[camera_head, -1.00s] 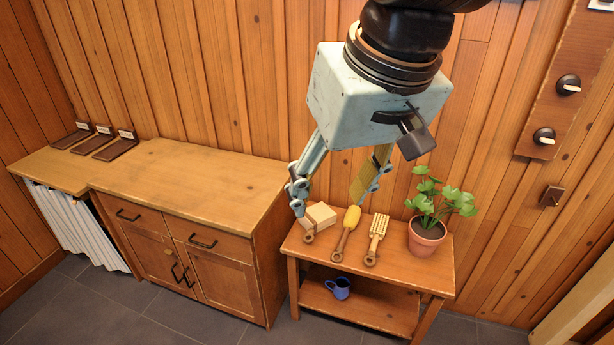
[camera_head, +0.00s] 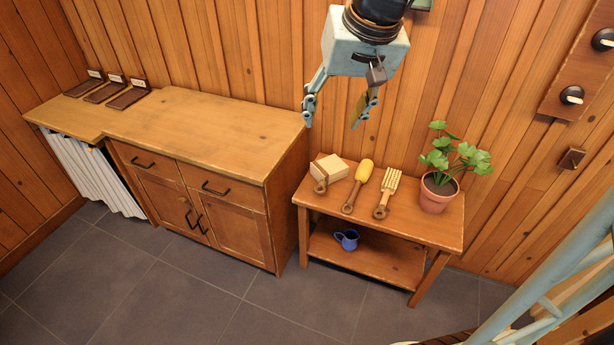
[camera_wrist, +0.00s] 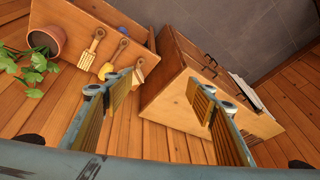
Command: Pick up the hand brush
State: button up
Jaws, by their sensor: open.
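Three handled tools lie side by side on the small wooden table (camera_head: 425,226). The left one has a pale block head (camera_head: 329,168), the middle one a rounded yellow head (camera_head: 364,171), and the right one a pale slatted or bristled head (camera_head: 391,180). Which is the hand brush I cannot tell for certain. The wrist view also shows the slatted tool (camera_wrist: 93,48) and the yellow-headed tool (camera_wrist: 110,66) beyond my left finger. My gripper (camera_head: 333,120) is open and empty, fingers down, apart from and above the tools.
A potted plant (camera_head: 438,192) stands at the table's right end. A blue mug (camera_head: 347,239) sits on the lower shelf. A wooden cabinet (camera_head: 205,130) stands to the left with a mostly clear top. A plank wall closes the back.

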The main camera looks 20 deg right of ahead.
jog(key=w+d+f+m+h+b, duration=0.1)
jog(key=w+d+f+m, duration=0.1)
jog(key=w+d+f, duration=0.7)
jog(key=w+d+f+m+h, duration=0.1)
jog(key=w+d+f, duration=0.4)
jog(key=d+f, duration=0.45)
jog(key=d+f+m, duration=0.1)
jog(key=d+f, duration=0.4)
jog(key=f, duration=0.3)
jog(key=d+f+m+h, duration=0.1)
jog(key=d+f, duration=0.3)
jog(key=f, duration=0.3)
jog(key=d+f+m+g+b, duration=0.1)
jog(key=d+f, duration=0.4)
jog(key=f, duration=0.3)
jog(key=shift+s+d+f+h, duration=0.3)
jog(key=shift+s+d+h, duration=0.05)
jog(key=shift+s+h, duration=0.1)
jog(key=shift+f, duration=0.1)
jog(key=b, duration=0.2)
send_over(388, 190)
jog(key=s+a, duration=0.2)
jog(key=shift+w+d+f, duration=0.1)
jog(key=shift+f, duration=1.85)
jog(key=shift+w+d+f, duration=0.1)
jog(key=shift+f, duration=1.8)
jog(key=shift+f, duration=0.15)
jog(key=shift+b+x, duration=1.05)
jog(key=shift+x, duration=1.4)
